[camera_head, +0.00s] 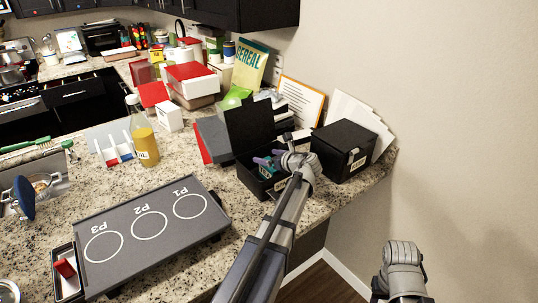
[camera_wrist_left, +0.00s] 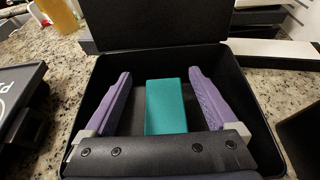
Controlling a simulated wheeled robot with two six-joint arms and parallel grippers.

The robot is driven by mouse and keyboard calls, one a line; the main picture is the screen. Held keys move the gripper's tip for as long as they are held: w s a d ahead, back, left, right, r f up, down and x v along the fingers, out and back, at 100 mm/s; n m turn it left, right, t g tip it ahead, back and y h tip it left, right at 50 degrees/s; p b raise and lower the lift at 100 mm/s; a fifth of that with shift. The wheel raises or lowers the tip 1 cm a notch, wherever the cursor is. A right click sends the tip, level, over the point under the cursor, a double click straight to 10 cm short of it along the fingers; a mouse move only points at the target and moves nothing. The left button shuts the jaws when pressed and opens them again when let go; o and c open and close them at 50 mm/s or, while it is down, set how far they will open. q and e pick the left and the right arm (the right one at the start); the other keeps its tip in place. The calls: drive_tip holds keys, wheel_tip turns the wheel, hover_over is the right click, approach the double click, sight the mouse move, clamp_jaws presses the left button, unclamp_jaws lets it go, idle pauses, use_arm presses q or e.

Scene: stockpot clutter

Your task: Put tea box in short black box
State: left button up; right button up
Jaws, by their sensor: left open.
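The short black box (camera_head: 245,178) stands on the counter with its lid (camera_head: 250,124) raised at the back. The teal tea box (camera_wrist_left: 166,106) lies inside it, between my left fingers and apart from both; in the head view the tea box (camera_head: 265,172) shows partly beneath the fingers. My left gripper (camera_head: 266,160) reaches into the box from above; its purple fingers are open in the left wrist view (camera_wrist_left: 160,73), one on each side of the tea box. The lower end of the tea box is hidden by the gripper body. My right gripper is not visible.
A closed black box (camera_head: 343,150) stands just right of the open one. A grey tray (camera_head: 150,235) marked P1 to P3 lies to the left, with a juice bottle (camera_head: 144,140) behind it. Boxes and a cereal box (camera_head: 250,65) crowd the back. The counter in front of the open box is fairly clear.

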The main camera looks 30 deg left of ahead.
use_arm(q)
drive_tip(key=p+v, duration=0.4)
drive_tip(key=v, duration=0.8)
drive_tip(key=s+d+f+n+g+h, duration=0.2)
drive_tip(key=s+d+f+n+h, duration=0.3)
drive_tip(key=s+d+n, duration=0.4)
drive_tip(key=s+d+f+n+g+h, duration=0.3)
drive_tip(key=s+d+f+n+h, duration=0.3)
drive_tip(key=s+d, duration=0.7)
drive_tip(key=d+f+n, duration=0.2)
drive_tip(key=d+n, duration=0.1)
drive_tip(key=d, duration=0.3)
drive_tip(key=shift+s+f+n, duration=0.15)
drive_tip(key=shift+s+n, duration=0.2)
drive_tip(key=shift+n, duration=0.05)
